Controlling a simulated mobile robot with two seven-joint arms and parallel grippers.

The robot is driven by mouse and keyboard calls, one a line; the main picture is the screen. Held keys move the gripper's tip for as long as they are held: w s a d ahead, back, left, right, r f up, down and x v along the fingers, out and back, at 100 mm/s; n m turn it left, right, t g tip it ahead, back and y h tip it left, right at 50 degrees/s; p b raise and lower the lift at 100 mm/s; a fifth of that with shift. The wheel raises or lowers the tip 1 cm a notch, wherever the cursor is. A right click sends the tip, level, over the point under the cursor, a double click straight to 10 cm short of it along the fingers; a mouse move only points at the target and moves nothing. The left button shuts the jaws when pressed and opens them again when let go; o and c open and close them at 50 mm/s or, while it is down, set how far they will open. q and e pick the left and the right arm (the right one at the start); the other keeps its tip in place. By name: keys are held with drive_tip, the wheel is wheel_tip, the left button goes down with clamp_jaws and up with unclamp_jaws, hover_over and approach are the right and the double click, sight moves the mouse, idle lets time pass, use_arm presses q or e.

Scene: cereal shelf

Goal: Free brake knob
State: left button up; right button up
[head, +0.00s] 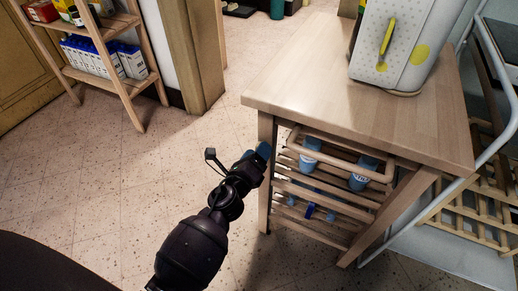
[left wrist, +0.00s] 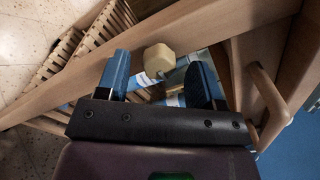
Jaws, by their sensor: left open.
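A cream, faceted knob (left wrist: 159,59) shows in the left wrist view, between and just beyond my blue fingertips. It looks like the brake knob, but I cannot tell for sure. In the head view I cannot make it out. My left gripper (head: 262,154) is beside the near left leg of the wooden cart (head: 350,100), below its top. Its fingers are spread in the left wrist view (left wrist: 159,68), with nothing clamped between them. Whether a finger touches the knob is unclear. My right gripper is not in view.
The cart's slatted racks hold blue-labelled bottles (head: 362,174), behind a wooden rail (head: 335,160). A grey-white container with a yellow handle (head: 390,45) stands on top. A white metal frame (head: 440,185) is at the right. Tiled floor (head: 120,190) is clear at the left.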

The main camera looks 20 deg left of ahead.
use_arm(q)
drive_tip(key=shift+w, duration=0.8)
drive_tip(key=c, duration=0.9)
